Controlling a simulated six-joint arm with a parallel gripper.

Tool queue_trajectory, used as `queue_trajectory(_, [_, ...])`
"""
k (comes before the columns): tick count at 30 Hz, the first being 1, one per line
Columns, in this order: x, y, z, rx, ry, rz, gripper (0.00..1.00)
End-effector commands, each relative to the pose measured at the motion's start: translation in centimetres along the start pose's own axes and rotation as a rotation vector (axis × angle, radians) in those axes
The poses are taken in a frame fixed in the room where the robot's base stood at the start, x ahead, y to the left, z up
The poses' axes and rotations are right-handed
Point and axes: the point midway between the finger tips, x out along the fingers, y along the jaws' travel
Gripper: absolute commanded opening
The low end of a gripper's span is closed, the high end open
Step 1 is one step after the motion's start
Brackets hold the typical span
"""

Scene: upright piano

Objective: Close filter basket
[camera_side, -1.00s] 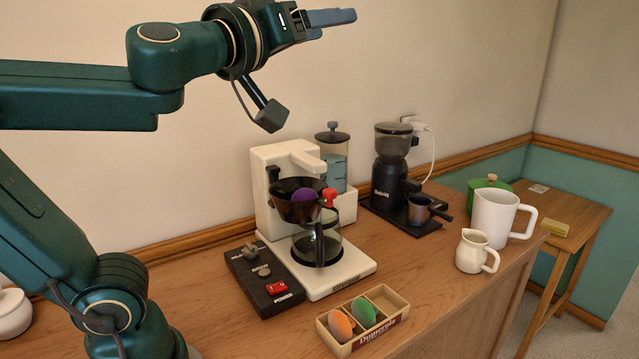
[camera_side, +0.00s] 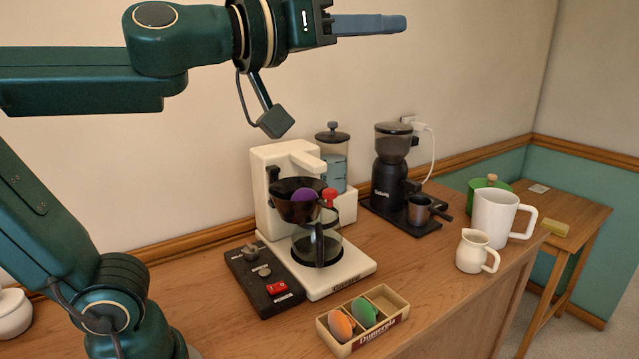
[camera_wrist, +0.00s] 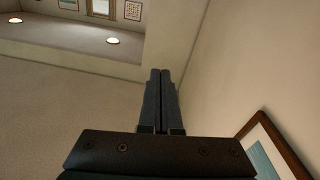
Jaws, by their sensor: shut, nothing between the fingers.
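The filter basket (camera_side: 299,211) is a dark bowl on the white coffee maker (camera_side: 262,188), above the glass carafe (camera_side: 325,247). A purple round thing (camera_side: 303,197) shows inside it, and a red part (camera_side: 330,194) is at its right side. The basket appears swung out toward the front of the machine. My gripper (camera_side: 404,23) is high above the counter, up and to the right of the coffee maker, well apart from it. Its fingers are shut and empty, also in the wrist view (camera_wrist: 160,75).
A black switch panel (camera_side: 266,283) is left of the carafe. A wooden box (camera_side: 362,320) with orange and green pods stands in front. A black grinder (camera_side: 392,165), white jug (camera_side: 494,216) and small pitcher (camera_side: 473,250) are right.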

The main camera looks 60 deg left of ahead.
Motion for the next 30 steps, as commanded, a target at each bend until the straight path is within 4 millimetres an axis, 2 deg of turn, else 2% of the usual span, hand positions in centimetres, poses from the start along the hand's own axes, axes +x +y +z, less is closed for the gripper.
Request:
queue_trajectory(1, [-0.3,2.5,0.8,0.072,-0.047,0.101,0.00])
queue_trajectory(4, [-1.5,6.4,3.3,0.236,-0.162,0.279,0.00])
queue_trajectory(7, [-3.5,8.6,6.5,0.416,-0.297,0.415,0.00])
queue_trajectory(10, [-5.6,8.8,9.9,0.607,-0.450,0.503,0.00])
queue_trajectory(13, [-7.8,7.0,12.7,0.797,-0.615,0.534,0.00])
queue_trajectory(16, [-9.7,3.6,14.4,0.977,-0.787,0.507,0.00])
queue_trajectory(18, [-10.8,0.9,14.7,1.083,-0.898,0.455,0.00])
queue_trajectory(21, [-12.1,-2.7,14.2,1.197,-1.026,0.358,0.00])
queue_trajectory(24, [-12.9,-5.2,13.1,1.272,-1.100,0.266,0.00])
queue_trajectory(27, [-12.6,-5.5,12.1,1.316,-1.082,0.236,0.00])
queue_trajectory(30, [-12.5,-5.2,12.4,1.323,-1.077,0.255,0.00])
